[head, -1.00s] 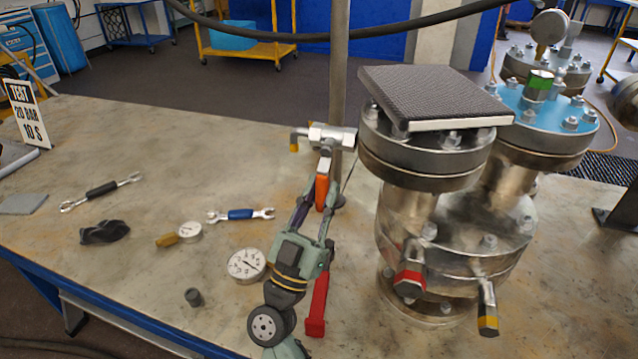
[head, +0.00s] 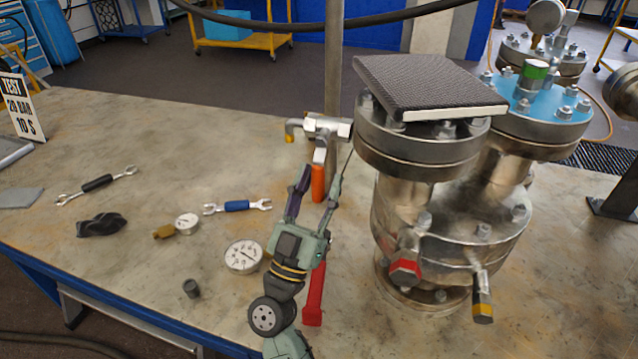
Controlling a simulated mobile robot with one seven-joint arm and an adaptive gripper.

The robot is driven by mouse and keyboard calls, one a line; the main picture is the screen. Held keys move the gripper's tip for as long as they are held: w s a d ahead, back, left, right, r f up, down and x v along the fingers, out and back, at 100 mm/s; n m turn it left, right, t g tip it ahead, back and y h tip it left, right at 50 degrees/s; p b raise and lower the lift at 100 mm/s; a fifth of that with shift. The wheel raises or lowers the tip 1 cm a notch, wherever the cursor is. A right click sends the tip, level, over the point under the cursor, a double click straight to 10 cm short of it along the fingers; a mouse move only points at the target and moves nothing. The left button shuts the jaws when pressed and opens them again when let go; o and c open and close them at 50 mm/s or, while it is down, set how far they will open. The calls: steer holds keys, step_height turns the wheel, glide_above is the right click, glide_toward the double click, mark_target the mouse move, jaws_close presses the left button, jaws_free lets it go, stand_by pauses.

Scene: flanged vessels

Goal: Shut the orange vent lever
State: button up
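The orange vent lever (head: 318,183) hangs nearly straight down from a silver valve fitting (head: 326,128) on the thin upright post. My gripper (head: 322,174) reaches up from below. Its two fingers are spread apart, one on each side of the lever in the picture, with a visible gap to the orange grip on both sides. The gripper is open and holds nothing. How far the fingertips are from the lever in depth, I cannot tell.
A flanged steel vessel (head: 405,215) with a dark ribbed plate (head: 425,85) on top stands close on the right. A red handle (head: 314,295) shows beside my wrist. Gauges (head: 243,256), wrenches (head: 238,207) and a black cloth (head: 102,225) lie left on the bench.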

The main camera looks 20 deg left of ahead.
steer(key=v, duration=1.2)
steer(key=shift+r, duration=0.15)
